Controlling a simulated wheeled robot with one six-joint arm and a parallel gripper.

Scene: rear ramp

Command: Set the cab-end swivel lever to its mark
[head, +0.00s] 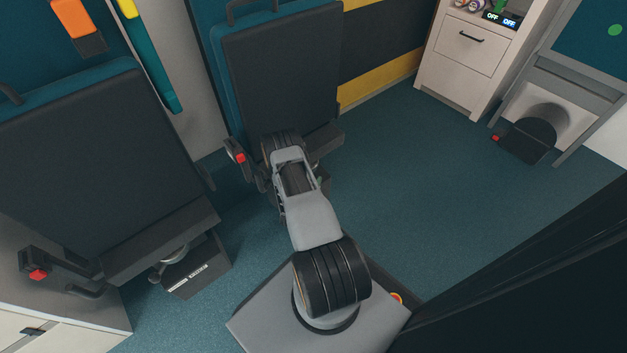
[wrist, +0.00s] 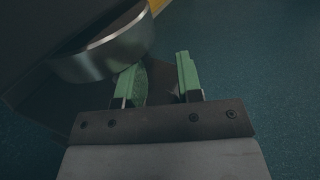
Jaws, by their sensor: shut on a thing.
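My gripper (wrist: 160,83) is under the middle seat (head: 280,80), beside a round metal swivel collar (wrist: 108,52) in the wrist view. Its two green fingers stand apart, shut on a dark piece between them, which I take to be the swivel lever (wrist: 166,92). The lever is dim and mostly hidden, and its mark cannot be made out. In the head view my arm covers most of the gripper and the seat base.
A second seat (head: 95,165) stands at left on a dark base box (head: 193,270) with white labels. A white drawer cabinet (head: 465,55) is at the back right, and a dark box with a red button (head: 527,140) sits near it. The blue floor (head: 420,170) between is clear.

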